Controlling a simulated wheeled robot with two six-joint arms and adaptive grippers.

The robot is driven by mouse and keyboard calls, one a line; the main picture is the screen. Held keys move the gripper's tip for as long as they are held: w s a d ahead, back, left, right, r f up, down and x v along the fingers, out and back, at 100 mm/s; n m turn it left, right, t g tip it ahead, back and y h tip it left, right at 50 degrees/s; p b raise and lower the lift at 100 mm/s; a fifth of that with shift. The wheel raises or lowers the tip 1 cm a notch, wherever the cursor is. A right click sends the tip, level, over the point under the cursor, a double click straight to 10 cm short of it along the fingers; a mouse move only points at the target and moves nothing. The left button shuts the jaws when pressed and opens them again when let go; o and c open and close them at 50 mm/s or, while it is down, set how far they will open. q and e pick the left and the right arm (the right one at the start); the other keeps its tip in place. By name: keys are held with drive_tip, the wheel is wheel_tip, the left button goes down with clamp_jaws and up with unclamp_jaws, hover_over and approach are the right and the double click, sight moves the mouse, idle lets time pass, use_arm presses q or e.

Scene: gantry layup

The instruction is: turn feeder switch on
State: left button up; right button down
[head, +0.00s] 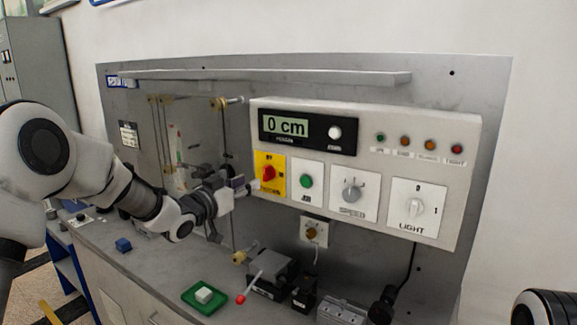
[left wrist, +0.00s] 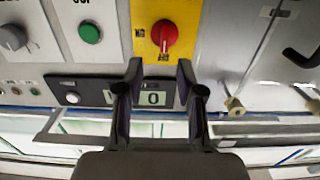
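A control panel (head: 462,130) on the back wall carries several switches; the small labels are blurred, so I cannot tell which reads feeder. A red rotary knob (head: 268,173) sits on a yellow plate, also seen in the left wrist view (left wrist: 165,36) upside down. Beside it are a green button (head: 306,181), a grey knob (head: 352,192) and a white knob (head: 417,207) labelled LIGHT. A small plate with a brass knob (head: 312,233) is below. My left gripper (left wrist: 159,75) is open and empty, its fingers pointing toward the red knob, apart from it. My right gripper is out of view.
A display (head: 287,128) reads 0 cm, with indicator lamps (head: 430,145) to its right. On the bench are a green tray (head: 190,296) with a white block, a blue block (head: 123,245), a red-tipped stick (head: 241,299) and black devices (head: 268,272).

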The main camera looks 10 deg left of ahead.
sight(264, 169)
use_arm(q)
drive_tip(key=p+x, duration=0.1)
drive_tip(key=x, duration=0.1)
drive_tip(key=p+x, duration=0.1)
drive_tip(key=x, duration=0.2)
drive_tip(key=r+p+x, duration=0.1)
drive_tip(key=x, duration=0.1)
drive_tip(key=shift+w+r+p, duration=0.1)
drive_tip(key=shift+w+p, duration=0.2)
drive_tip(key=shift+w, duration=0.05)
drive_tip(key=shift+s+a, duration=0.1)
drive_tip(key=shift+a, duration=0.25)
drive_tip(key=shift+c, duration=1)
clamp_jaws()
